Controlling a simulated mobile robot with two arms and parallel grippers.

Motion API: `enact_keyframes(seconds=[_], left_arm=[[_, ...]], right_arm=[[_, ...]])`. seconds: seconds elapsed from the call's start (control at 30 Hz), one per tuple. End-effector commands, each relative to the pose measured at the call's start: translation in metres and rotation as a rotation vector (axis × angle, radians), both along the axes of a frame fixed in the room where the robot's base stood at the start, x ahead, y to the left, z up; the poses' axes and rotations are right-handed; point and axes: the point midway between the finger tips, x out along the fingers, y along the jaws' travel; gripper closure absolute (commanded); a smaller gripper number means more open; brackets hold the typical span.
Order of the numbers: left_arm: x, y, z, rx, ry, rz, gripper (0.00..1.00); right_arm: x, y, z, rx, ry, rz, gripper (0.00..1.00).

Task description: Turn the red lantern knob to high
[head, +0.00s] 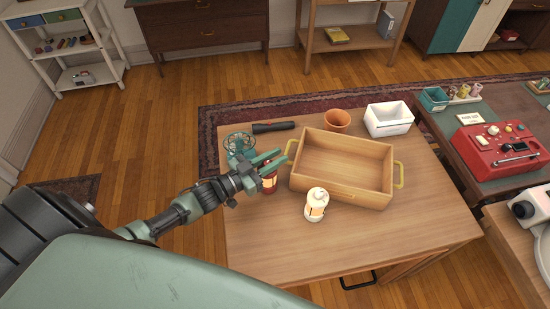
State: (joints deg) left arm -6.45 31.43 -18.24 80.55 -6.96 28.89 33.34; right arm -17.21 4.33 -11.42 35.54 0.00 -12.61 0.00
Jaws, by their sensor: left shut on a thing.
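The red lantern (270,184) stands upright on the wooden table (265,235), left of the wooden tray. My left gripper (275,160) reaches in from the left, its green fingers at the lantern's upper part. It is shut on the red lantern. The fingers and wrist cover the lantern's top, and its knob cannot be made out. My right gripper is not in view.
A white lantern (316,204) stands to the right, in front of the empty wooden tray (345,188). The front of the table is clear.

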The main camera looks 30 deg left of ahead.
Motion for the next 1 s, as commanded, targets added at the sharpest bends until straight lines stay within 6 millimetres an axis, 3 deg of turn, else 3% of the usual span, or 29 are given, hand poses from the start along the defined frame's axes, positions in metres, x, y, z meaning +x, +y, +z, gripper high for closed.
enact_keyframes(seconds=[0.7,1.0], left_arm=[[-0.010,-0.010,-0.005,0.004,-0.003,-0.570,1.00],[-0.014,-0.013,-0.003,0.002,-0.001,-0.694,1.00]], right_arm=[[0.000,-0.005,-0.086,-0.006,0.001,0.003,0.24],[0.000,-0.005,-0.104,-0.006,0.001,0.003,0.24]])
